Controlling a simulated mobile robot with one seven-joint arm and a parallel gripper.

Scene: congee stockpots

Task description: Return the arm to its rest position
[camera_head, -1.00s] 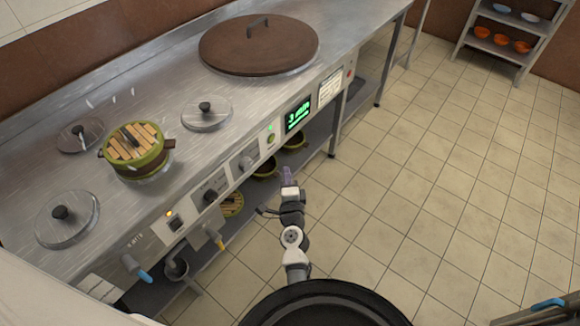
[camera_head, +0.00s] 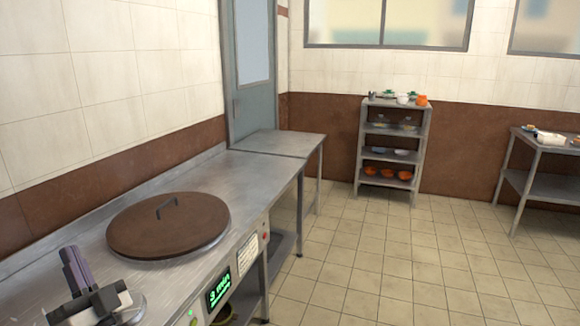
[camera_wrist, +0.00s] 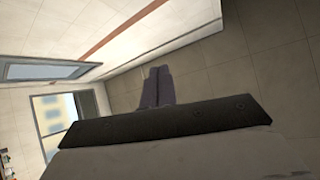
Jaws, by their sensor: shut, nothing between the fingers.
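My gripper (camera_head: 77,268) is at the lower left of the head view, raised in front of the steel counter, its purple-grey fingers pointing up. In the wrist view its fingers (camera_wrist: 157,87) are together with nothing between them. The wrist view is tilted and shows walls, a window and floor tiles beyond the fingers. The rest of my arm is mostly out of the head view.
The steel counter (camera_head: 255,172) runs along the left wall with a large brown lid (camera_head: 168,226) and a green display (camera_head: 218,288). A shelf rack (camera_head: 391,150) with bowls stands at the back. A side table (camera_head: 540,150) is at right. The tiled floor between is clear.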

